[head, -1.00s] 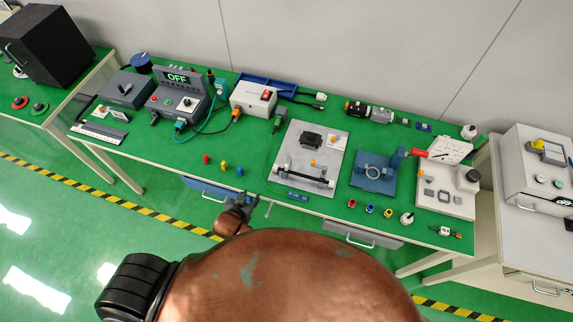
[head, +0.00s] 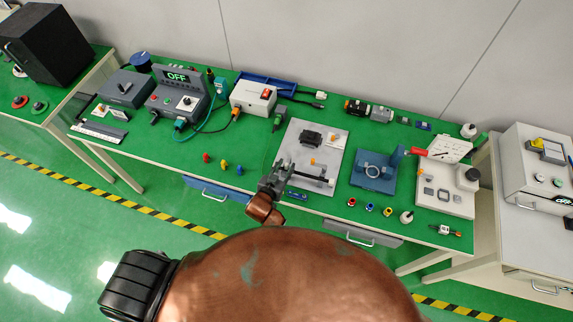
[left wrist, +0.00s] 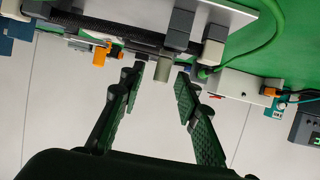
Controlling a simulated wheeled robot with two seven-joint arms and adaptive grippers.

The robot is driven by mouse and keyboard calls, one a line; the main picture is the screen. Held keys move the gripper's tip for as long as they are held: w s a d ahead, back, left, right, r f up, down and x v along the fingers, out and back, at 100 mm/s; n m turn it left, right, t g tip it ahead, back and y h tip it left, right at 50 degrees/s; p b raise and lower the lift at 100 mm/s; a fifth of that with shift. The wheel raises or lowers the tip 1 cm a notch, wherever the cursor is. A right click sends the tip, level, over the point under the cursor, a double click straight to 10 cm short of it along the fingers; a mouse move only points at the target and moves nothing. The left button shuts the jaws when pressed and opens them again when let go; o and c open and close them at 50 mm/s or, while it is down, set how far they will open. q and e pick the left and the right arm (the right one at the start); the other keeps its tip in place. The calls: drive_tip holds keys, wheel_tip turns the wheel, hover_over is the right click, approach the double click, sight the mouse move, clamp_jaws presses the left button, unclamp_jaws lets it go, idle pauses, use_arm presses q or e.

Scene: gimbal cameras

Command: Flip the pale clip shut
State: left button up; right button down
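A grey board (head: 332,138) on the green table holds a dark rod (head: 312,176) along its near edge. In the left wrist view the rod (left wrist: 120,37) runs to light grey blocks. The palest one (left wrist: 213,52) looks like the clip, but I cannot tell surely, nor how far it stands open. A short pale cylinder (left wrist: 162,69) shows between my fingers. My left gripper (head: 284,166) is at the rod's left end, covering that end in the head view. Its fingers (left wrist: 158,88) are apart with nothing gripped. My right gripper is not in view.
A black block (head: 311,138) and an orange piece (left wrist: 99,54) sit on the board. A blue fixture (head: 373,178) stands to the right, and a white power box (head: 251,97) to the left. Small coloured pegs (head: 223,164) stand near the front edge.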

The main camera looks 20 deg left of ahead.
use_arm(q)
drive_tip(key=shift+x, duration=0.8)
drive_tip(key=shift+c, duration=0.4)
clamp_jaws()
